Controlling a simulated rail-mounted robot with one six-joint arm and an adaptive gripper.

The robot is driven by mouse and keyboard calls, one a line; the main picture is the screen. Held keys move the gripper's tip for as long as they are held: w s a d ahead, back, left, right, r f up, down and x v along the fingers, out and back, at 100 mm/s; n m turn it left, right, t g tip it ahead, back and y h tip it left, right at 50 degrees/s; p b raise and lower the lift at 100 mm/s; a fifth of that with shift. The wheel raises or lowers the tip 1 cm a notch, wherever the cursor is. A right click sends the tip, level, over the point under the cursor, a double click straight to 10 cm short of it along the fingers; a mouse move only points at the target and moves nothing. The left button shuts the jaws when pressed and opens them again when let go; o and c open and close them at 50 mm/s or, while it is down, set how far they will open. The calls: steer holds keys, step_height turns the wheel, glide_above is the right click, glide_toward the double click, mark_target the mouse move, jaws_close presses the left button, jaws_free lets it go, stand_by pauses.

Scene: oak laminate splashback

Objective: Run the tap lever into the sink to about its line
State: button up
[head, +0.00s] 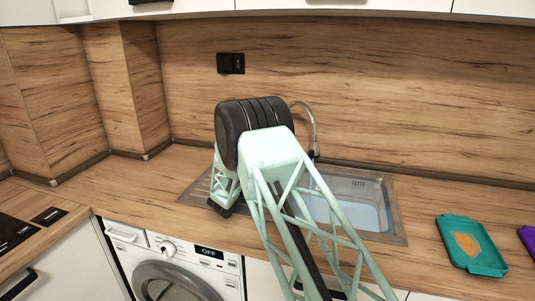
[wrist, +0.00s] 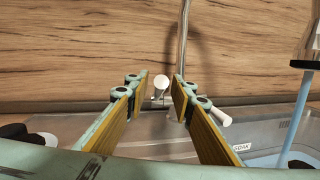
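In the wrist view my gripper (wrist: 160,88) is open, with its two yellow-padded fingers apart. A small pale knob (wrist: 161,82) shows between the fingertips, with a gap on both sides. A second pale, rod-like piece (wrist: 219,115) sticks out beside the right finger, partly hidden by it; I cannot tell which is the lever. The tap's thin metal spout (head: 313,124) arches behind the sink (head: 402,230), and a pale blue stream (wrist: 296,120) runs down from its outlet (wrist: 306,50). Blue water (head: 370,217) lies in the basin. A small mark reading SOAK (wrist: 240,147) is on the basin wall.
A teal tray (head: 455,265) with an orange patch lies on the counter right of the sink, near a purple item (head: 528,238). A washing machine (head: 185,270) is under the counter. The wooden splashback (head: 400,90) stands close behind the tap.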

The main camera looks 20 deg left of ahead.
steer(key=shift+r, duration=0.15)
steer(key=shift+r, duration=4.85)
stand_by(3.0)
